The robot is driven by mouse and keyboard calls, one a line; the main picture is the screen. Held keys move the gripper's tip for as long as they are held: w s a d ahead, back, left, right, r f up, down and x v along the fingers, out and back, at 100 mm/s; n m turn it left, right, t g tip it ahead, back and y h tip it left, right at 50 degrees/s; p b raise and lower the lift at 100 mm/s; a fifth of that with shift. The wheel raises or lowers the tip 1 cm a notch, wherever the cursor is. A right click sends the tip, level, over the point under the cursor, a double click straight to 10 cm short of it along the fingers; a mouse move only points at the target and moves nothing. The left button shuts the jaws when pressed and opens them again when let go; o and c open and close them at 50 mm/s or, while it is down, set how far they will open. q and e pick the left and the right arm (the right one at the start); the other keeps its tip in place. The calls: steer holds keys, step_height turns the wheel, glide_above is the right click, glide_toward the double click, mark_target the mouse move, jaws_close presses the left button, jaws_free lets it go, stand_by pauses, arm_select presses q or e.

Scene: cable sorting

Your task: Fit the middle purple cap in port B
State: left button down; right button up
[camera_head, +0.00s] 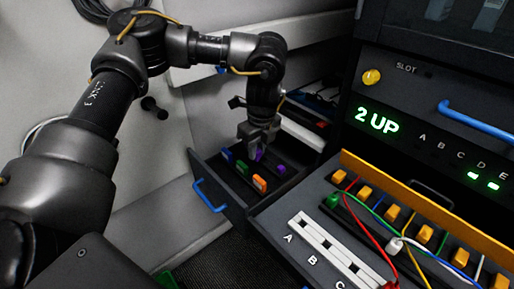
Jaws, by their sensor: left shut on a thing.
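My left gripper (258,143) points down into the open drawer (233,200) of caps. It is shut on a purple cap (259,155), which shows just below its fingertips. Another purple cap (281,169) sits to the right of it in the drawer. The white port strip (335,256) lies on the dark panel at lower right, marked A, B and C, with dark square openings. Port B (327,244) is the middle opening in view and looks empty. My right gripper is not in view.
The drawer also holds blue (226,155), green (242,167) and orange (259,183) caps. Several orange connectors (394,213) with coloured cables line the panel; a red cable (366,226) loops near the strip. A display (377,121) reads "2 UP", with green lights under D and E.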

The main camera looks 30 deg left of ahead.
arm_select(q)
steer(key=shift+r+p, duration=1.2)
